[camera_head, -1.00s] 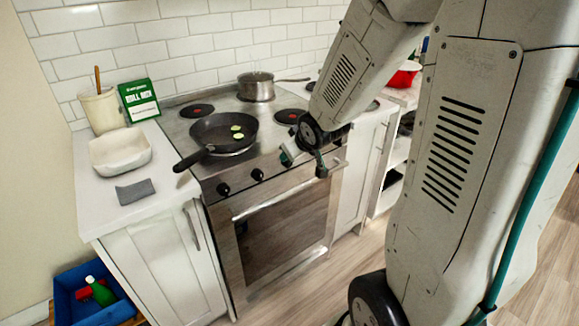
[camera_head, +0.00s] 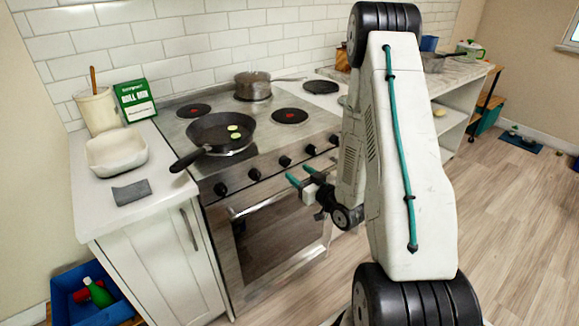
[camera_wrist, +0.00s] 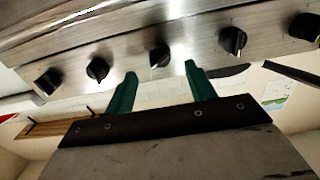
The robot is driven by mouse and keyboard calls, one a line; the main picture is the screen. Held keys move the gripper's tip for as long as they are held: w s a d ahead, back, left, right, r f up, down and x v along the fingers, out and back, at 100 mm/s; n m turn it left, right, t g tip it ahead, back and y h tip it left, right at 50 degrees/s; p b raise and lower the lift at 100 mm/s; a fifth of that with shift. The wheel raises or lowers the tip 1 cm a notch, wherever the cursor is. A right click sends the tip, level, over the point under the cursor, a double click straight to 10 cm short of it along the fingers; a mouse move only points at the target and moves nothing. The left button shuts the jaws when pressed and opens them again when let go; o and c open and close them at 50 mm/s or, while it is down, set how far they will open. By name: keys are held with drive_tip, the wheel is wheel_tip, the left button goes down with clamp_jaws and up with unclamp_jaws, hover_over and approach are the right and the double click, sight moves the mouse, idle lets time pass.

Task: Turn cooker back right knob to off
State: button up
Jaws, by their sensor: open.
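The cooker (camera_head: 269,190) has a row of several black knobs along its front. In the head view a middle knob (camera_head: 285,161) and a knob to its right (camera_head: 310,149) lie just above my gripper (camera_head: 301,176). My gripper is open and empty, its green fingers pointing at the panel and apart from it. In the wrist view the fingers (camera_wrist: 160,82) straddle the line to the middle knob (camera_wrist: 159,55), with other knobs on either side. Which knob is the back right one cannot be told from markings.
The oven handle (camera_head: 275,201) runs below the knobs. A left counter (camera_head: 86,189) holds a white dish (camera_head: 117,152).

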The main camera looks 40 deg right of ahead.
sight(286, 162)
drive_tip(key=w, duration=0.5)
drive_tip(key=shift+w+a, duration=0.1)
drive_tip(key=shift+w, duration=0.25)
drive_tip(key=c, duration=1)
